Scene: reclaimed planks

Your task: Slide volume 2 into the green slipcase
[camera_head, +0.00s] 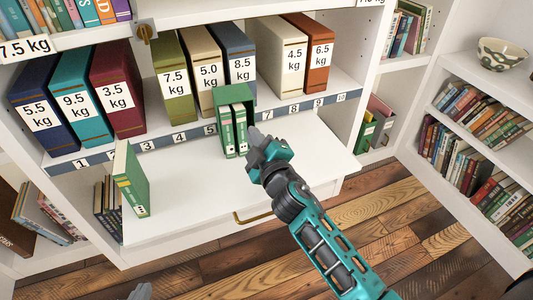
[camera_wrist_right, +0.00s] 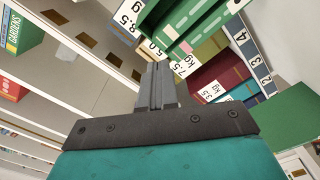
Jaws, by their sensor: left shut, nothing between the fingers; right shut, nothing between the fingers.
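The green slipcase (camera_head: 248,94) stands on the white pull-out board against the shelf front, with green volumes (camera_head: 226,135) in it. A loose green book (camera_head: 130,175) stands upright at the board's left end; its spine number is too small to read. My right gripper (camera_head: 254,136) is shut and empty, just right of the slipcase's volumes; whether it touches them I cannot tell. In the right wrist view its closed fingers (camera_wrist_right: 157,85) point towards green volumes at the top. Only a grey tip of my left gripper (camera_head: 140,291) shows at the bottom edge; it is shut and empty.
Large binders with weight labels, such as the maroon one (camera_head: 117,90) and the olive one (camera_head: 174,80), line the shelf behind a numbered strip (camera_head: 180,137). The board (camera_head: 190,195) is clear between the loose book and the slipcase. A brass handle (camera_head: 262,215) sits below its front.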

